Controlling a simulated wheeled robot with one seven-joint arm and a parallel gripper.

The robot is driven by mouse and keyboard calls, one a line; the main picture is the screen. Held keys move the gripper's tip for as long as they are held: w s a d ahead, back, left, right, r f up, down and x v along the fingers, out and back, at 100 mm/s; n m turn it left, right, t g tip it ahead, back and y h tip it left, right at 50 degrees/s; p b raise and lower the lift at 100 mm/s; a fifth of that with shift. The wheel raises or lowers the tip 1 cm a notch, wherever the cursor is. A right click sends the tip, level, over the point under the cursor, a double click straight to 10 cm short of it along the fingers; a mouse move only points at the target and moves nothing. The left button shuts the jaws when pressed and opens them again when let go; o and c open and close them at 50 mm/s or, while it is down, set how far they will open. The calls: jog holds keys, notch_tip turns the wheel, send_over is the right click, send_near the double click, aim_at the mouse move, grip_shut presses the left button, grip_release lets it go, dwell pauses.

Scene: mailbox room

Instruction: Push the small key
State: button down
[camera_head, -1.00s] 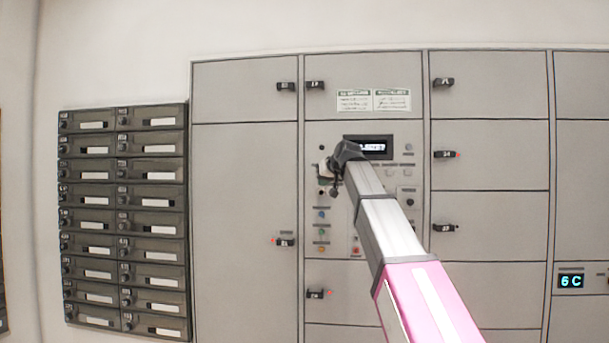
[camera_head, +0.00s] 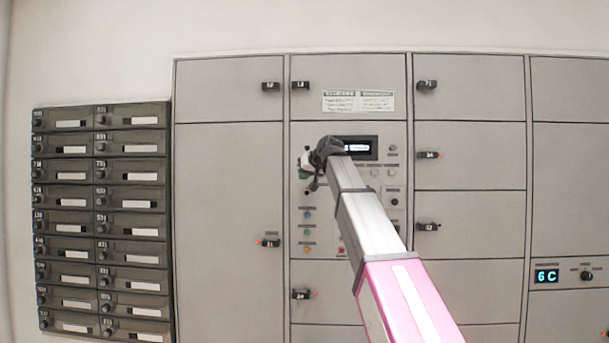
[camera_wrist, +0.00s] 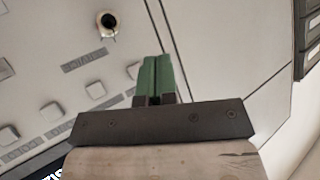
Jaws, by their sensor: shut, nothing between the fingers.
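The control panel (camera_head: 310,250) in the middle of the locker wall carries a lit display (camera_head: 357,148), small pale keys (camera_head: 377,173) and coloured round buttons (camera_head: 307,214). Which one is the small key I cannot tell. The wrist view shows several pale square keys (camera_wrist: 95,90) at the left, and a dark round knob or lock (camera_wrist: 107,22) in a brass-coloured ring above them. My gripper (camera_wrist: 155,78) has green fingertips, shut with nothing between them, to the right of these keys. In the head view my gripper (camera_head: 304,165) is in front of the panel's left edge, left of the display. Contact cannot be judged.
Grey locker doors with black latches (camera_head: 428,154) surround the panel. A dark bank of letterboxes (camera_head: 100,222) stands at the left. A second small display (camera_head: 546,276) and a knob (camera_head: 586,275) are at the right. My arm hides part of the panel.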

jog(key=w, duration=0.6)
jog(key=shift+w+d, duration=0.15)
jog(key=shift+w, duration=0.15)
jog(key=shift+w, duration=0.1)
dwell(1.7)
jog(key=shift+w, duration=0.3)
jog(key=shift+w, duration=0.45)
dwell(0.6)
jog(key=shift+s, duration=0.85)
jog(key=shift+s, duration=0.1)
jog(key=s, duration=0.4)
jog(key=shift+s, duration=0.4)
